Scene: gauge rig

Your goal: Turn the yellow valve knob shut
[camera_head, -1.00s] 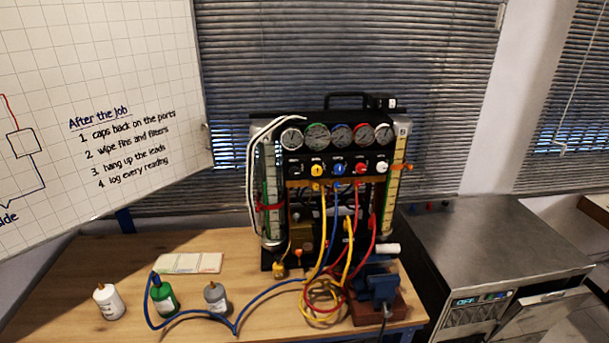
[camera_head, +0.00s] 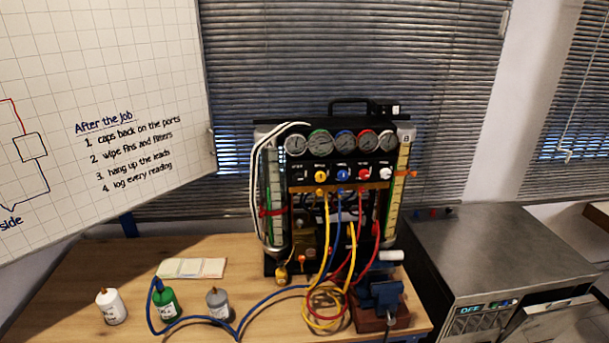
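The yellow valve knob (camera_head: 321,177) sits at the left of a row of coloured knobs on the front panel of the black gauge rig (camera_head: 341,165). A blue knob (camera_head: 343,175), a red knob (camera_head: 363,174) and a white knob (camera_head: 385,173) follow to its right. Nothing covers the yellow knob. Its turn position is too small to read. Round gauges (camera_head: 345,142) stand in a row above the knobs. Neither of my grippers shows in the head view.
Yellow, blue and red hoses hang before the rig and coil on the wooden bench (camera_head: 215,250). White (camera_head: 111,306), green (camera_head: 166,300) and grey (camera_head: 218,303) bottles stand front left. A blue vise (camera_head: 380,296) is front right. A metal appliance (camera_head: 490,250) stands right of the bench.

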